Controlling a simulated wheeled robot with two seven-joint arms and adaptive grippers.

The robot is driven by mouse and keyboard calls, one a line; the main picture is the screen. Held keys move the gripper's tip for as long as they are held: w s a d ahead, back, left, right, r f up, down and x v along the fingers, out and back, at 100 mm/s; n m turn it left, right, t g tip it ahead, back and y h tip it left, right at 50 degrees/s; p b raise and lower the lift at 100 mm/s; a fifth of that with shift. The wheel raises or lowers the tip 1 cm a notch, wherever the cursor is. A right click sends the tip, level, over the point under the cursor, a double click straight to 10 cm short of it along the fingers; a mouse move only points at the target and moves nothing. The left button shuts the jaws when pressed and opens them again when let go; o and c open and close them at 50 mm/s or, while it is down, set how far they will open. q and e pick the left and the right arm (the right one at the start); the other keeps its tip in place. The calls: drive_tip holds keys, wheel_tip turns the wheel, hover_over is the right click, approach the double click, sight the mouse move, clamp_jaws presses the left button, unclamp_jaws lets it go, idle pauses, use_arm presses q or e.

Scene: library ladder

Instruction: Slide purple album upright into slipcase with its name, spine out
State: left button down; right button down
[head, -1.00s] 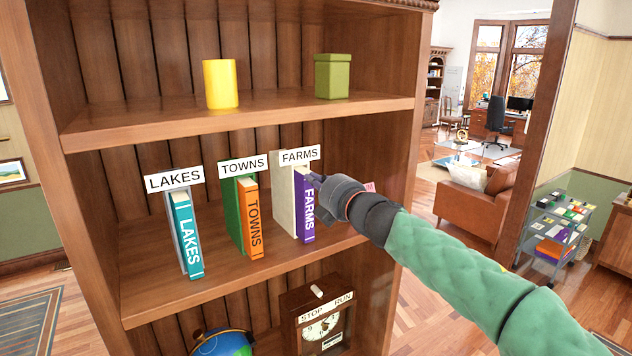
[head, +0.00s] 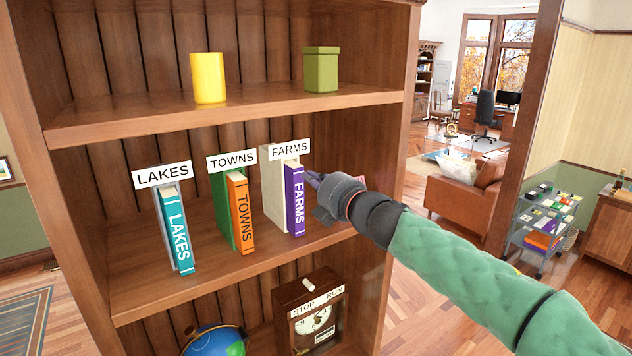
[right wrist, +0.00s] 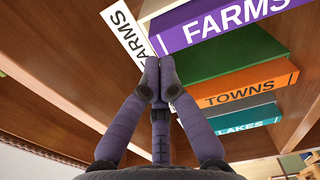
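The purple album (head: 296,200), spine lettered FARMS, stands upright in the cream slipcase (head: 272,190) under the FARMS label (head: 290,150). Its spine faces out. It also shows in the right wrist view (right wrist: 215,28), with its spine in front of the slipcase. My right gripper (head: 313,178) is just right of the album's spine in the head view. In the right wrist view its fingertips (right wrist: 159,82) are together with nothing between them. Whether they touch the album is unclear. My left gripper is out of view.
The orange TOWNS album (head: 240,214) and teal LAKES album (head: 175,232) stand in their own labelled cases to the left.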

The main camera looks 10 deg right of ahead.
drive_tip(key=v, duration=1.1)
drive_tip(key=shift+s, duration=0.4)
drive_tip(key=shift+d, duration=0.1)
